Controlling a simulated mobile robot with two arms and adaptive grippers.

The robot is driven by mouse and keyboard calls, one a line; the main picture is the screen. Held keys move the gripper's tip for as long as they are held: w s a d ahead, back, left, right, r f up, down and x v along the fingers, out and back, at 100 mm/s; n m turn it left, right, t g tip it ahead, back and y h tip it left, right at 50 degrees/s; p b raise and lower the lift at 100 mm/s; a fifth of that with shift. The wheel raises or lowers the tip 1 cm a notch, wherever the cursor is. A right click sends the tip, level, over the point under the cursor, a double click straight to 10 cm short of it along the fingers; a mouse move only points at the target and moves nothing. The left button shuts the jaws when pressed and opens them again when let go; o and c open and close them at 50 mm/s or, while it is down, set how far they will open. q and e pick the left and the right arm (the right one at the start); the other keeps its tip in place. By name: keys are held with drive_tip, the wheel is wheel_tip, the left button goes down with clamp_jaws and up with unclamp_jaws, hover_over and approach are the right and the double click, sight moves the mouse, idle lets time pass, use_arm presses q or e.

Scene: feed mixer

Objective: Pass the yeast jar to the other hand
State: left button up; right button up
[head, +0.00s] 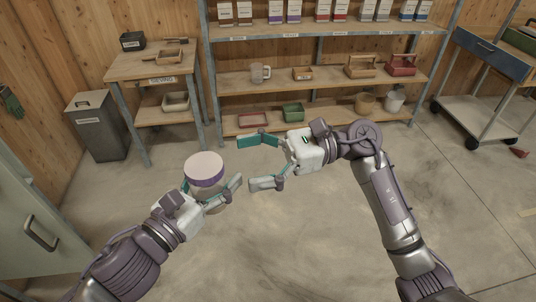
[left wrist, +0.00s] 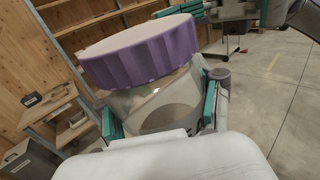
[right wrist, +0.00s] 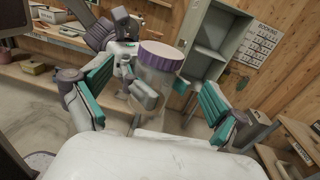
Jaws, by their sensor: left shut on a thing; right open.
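The yeast jar is a clear jar with a purple-rimmed, pale-topped lid (head: 204,169). My left gripper (head: 212,194) is shut on it and holds it up in the air, lid upward. In the left wrist view the jar's clear body (left wrist: 160,108) sits between the teal finger pads, slightly tilted in the picture. My right gripper (head: 262,161) is open and empty, its fingers pointing toward the jar from the right. In the right wrist view the jar (right wrist: 155,88) appears between and beyond the open teal fingers, with a left finger across its front.
A metal shelf unit (head: 330,80) with boxes, a mug, trays and bins stands at the back. A small wooden bench (head: 150,66) and a grey bin (head: 98,125) are at left. A green-grey cabinet (head: 35,215) is near left. A cart (head: 490,90) stands right. Open floor lies between.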

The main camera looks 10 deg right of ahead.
sight(189, 172)
drive_tip(key=a, duration=0.8)
drive_tip(key=shift+s, duration=0.4)
drive_tip(key=c, duration=1)
use_arm(q)
drive_tip(key=o, duration=0.7)
use_arm(e)
drive_tip(key=shift+c, duration=1.1)
use_arm(q)
drive_tip(key=o, duration=0.6)
drive_tip(key=shift+c, duration=0.2)
drive_tip(key=shift+f, duration=0.1)
